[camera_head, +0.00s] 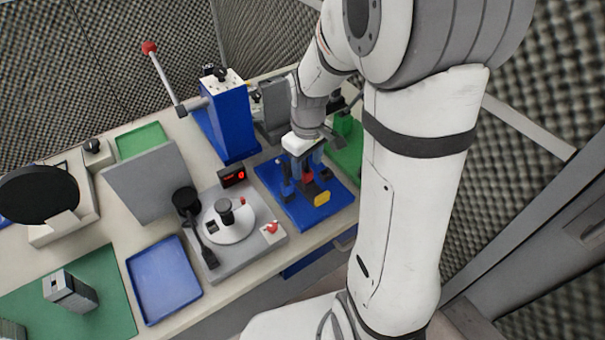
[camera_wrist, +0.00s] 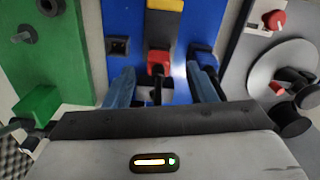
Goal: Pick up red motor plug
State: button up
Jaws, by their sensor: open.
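The red motor plug (camera_wrist: 159,60) sits on the blue plate, in line with a yellow part (camera_wrist: 162,9) and a dark block. In the head view the plug (camera_head: 308,178) shows as a small red patch under my gripper. My gripper (camera_wrist: 168,88) is open, with one blue finger on each side of the plug's near end. In the head view my gripper (camera_head: 303,168) points down over the blue plate (camera_head: 283,207). I cannot tell whether the fingers touch the plug.
A black socket block (camera_wrist: 118,46) stands on the plate left of the plug. The grey turntable station (camera_head: 250,246) and the tall blue lever press (camera_head: 224,122) stand left of my gripper. An empty blue tray (camera_head: 163,281) lies farther left. Foam walls enclose the bench.

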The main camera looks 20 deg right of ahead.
aim_at(307, 172)
notch_tip(307, 172, down, 2)
jog(key=shift+f, duration=0.25)
jog(key=c, duration=1.1)
